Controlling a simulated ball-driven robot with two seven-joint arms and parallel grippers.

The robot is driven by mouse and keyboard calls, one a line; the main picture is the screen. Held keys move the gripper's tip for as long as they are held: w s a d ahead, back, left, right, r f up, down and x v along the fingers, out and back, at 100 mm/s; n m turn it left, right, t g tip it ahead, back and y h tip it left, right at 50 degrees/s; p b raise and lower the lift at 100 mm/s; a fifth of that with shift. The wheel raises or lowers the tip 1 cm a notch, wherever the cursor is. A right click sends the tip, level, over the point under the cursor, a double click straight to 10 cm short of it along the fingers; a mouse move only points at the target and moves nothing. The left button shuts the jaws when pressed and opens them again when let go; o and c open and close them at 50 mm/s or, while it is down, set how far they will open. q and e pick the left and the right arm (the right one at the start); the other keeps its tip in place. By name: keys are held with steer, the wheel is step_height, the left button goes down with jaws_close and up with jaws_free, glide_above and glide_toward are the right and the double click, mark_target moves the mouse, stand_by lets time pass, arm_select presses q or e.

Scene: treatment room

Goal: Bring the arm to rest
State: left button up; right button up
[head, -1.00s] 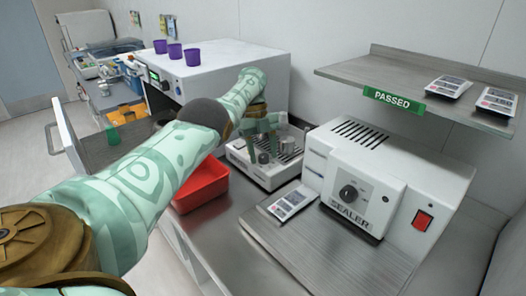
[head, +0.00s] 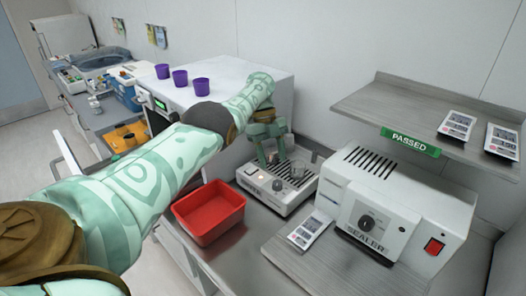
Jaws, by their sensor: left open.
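My left arm reaches in from the lower left across the counter. My left gripper (head: 270,158) points down, open, over the small white device with a grey top tray (head: 290,196). Small grey metal pieces show on that device close to the fingers. Whether the fingertips touch anything there I cannot tell. My right gripper is not in view.
A red bin (head: 210,212) stands left of the device. The white sealer (head: 400,215) stands to the right, with a pouch (head: 308,230) in front. A shelf (head: 400,105) with a PASSED label overhangs it. Purple cups (head: 180,78) stand on a white oven-like box (head: 215,85).

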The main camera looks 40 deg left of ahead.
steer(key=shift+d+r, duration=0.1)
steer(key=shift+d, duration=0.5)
